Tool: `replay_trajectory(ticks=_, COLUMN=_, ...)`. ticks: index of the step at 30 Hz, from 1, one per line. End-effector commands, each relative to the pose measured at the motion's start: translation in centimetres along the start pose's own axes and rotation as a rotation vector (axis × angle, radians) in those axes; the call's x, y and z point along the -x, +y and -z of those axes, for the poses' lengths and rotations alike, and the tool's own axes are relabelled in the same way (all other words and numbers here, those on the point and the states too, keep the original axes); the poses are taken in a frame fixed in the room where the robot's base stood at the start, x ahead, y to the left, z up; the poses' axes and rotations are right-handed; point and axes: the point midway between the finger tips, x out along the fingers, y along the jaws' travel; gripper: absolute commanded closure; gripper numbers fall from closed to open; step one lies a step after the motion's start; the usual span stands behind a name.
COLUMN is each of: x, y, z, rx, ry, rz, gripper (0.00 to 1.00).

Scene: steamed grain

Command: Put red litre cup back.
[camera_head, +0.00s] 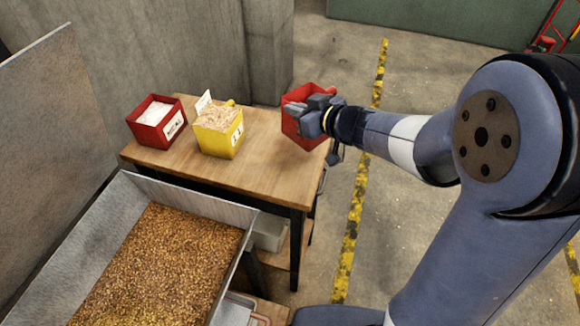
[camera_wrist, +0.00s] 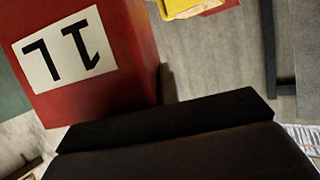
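The red litre cup (camera_head: 291,125) is at the far right corner of the wooden table in the head view. My gripper (camera_head: 303,106) lies across the cup's upper part, and a red stub shows just behind it. In the wrist view the red cup (camera_wrist: 128,45) fills the upper left, close to the dark gripper body. Its white label (camera_wrist: 65,50) reads "1 L" upside down. My fingertips are not clear in either view, so I cannot tell how they sit on the cup. I cannot tell whether its base touches the table.
A yellow cup (camera_head: 222,143) of pale grain and another red box (camera_head: 146,132) with white contents stand on the wooden table (camera_head: 265,182). A metal bin (camera_head: 232,211) of brown grain is in front. The tabletop between the yellow cup and my gripper is clear.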

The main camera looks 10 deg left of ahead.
Motion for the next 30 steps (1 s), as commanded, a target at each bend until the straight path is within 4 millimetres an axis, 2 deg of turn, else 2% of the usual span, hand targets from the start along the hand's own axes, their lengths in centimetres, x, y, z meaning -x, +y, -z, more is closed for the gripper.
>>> replay_trajectory(ticks=1, x=-0.8, y=-1.4, z=0.1, rx=0.021, ry=0.0, rz=0.034, gripper=1.0)
replay_trajectory(ticks=3, x=-1.4, y=-2.8, z=0.6, rx=0.037, ry=-0.007, rz=0.067, gripper=1.0)
replay_trajectory(ticks=8, x=-2.1, y=-4.5, z=0.8, rx=0.055, ry=-0.015, rz=0.105, gripper=1.0)
replay_trajectory(ticks=16, x=-3.7, y=-4.6, z=-3.7, rx=0.054, ry=-0.019, rz=0.11, gripper=1.0)
replay_trajectory(ticks=22, x=-4.3, y=-4.6, z=-5.4, rx=0.054, ry=-0.018, rz=0.109, gripper=1.0)
replay_trajectory(ticks=27, x=-5.1, y=-4.5, z=-7.7, rx=0.054, ry=-0.018, rz=0.108, gripper=1.0)
replay_trajectory(ticks=30, x=-5.3, y=-4.5, z=-8.2, rx=0.056, ry=-0.017, rz=0.108, gripper=1.0)
